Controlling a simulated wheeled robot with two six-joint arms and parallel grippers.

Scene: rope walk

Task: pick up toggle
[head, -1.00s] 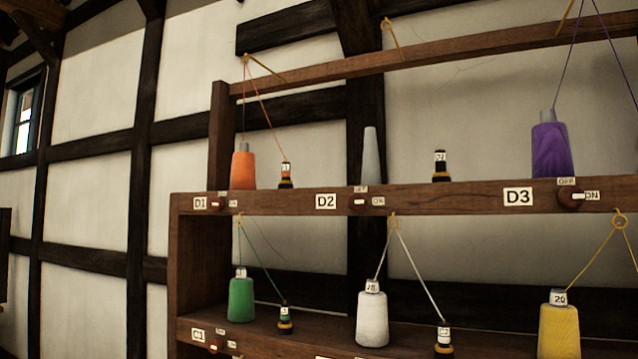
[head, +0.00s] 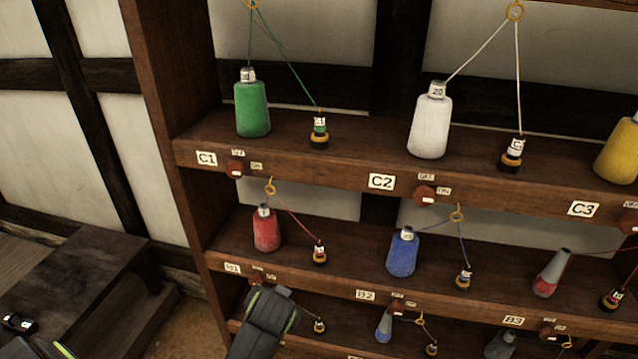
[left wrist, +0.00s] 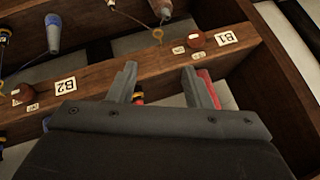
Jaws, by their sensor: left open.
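Red round toggles with white levers sit on the shelf fronts beside OFF and ON labels. One is by C1 (head: 235,168), one by C2 (head: 424,196). The B1 toggle is partly hidden behind my left gripper in the head view and shows in the left wrist view (left wrist: 195,40); the B2 toggle is at the left there (left wrist: 22,92). My left gripper (head: 270,302) is open at the B-row shelf. In the left wrist view its fingers (left wrist: 163,82) point at the shelf, apart from the B1 toggle, with nothing held. My right gripper is out of view.
Shelves hold green (head: 252,105), white (head: 430,122), red (head: 266,230) and blue (head: 402,252) cones with threads and small bobbins. A dark bench (head: 75,285) stands at the left with a small black labelled object (head: 18,323) on it.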

